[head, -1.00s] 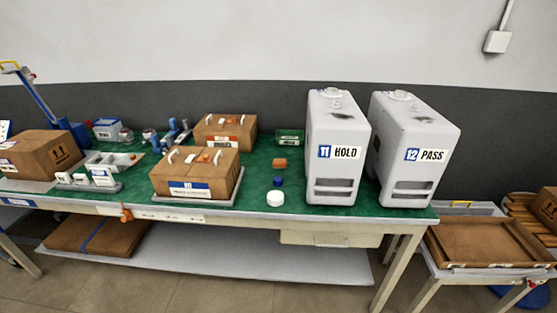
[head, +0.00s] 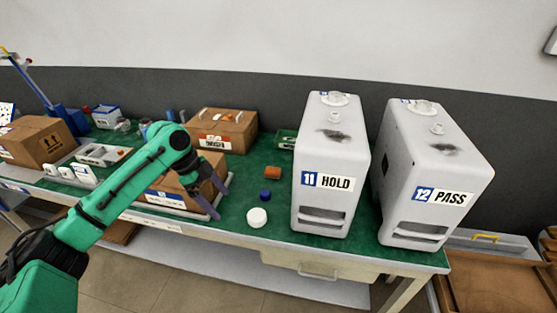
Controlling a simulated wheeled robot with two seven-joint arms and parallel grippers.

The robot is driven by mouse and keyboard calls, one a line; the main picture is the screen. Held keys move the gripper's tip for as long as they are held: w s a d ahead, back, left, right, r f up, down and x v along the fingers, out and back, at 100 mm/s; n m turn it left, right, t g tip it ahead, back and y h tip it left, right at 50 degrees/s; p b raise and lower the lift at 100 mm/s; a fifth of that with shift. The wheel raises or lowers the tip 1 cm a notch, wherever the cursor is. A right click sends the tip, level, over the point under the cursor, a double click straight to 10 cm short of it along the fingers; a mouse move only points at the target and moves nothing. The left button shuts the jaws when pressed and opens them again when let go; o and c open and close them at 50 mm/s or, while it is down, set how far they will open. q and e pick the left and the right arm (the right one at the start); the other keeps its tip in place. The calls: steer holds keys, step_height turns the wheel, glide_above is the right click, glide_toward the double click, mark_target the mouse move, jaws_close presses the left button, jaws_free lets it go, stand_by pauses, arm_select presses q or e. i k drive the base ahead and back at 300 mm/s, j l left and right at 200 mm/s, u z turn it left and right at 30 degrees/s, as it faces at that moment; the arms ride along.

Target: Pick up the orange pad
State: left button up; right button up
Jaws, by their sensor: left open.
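The orange pad (head: 272,173) is a small block lying flat on the green table top (head: 233,213), left of the canister marked 11 HOLD (head: 325,180). My left gripper (head: 220,199) reaches in from the left over the front cardboard box, with its purple-grey fingers apart. It is empty and sits left of and nearer than the pad, not touching it. My right gripper is out of view.
A blue cap (head: 265,195) and a white cap (head: 257,217) stand between the pad and the table's front edge. A second canister marked 12 PASS (head: 428,175) stands at the right.

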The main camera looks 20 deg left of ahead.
mark_target(270, 172)
steer(key=i, duration=1.05)
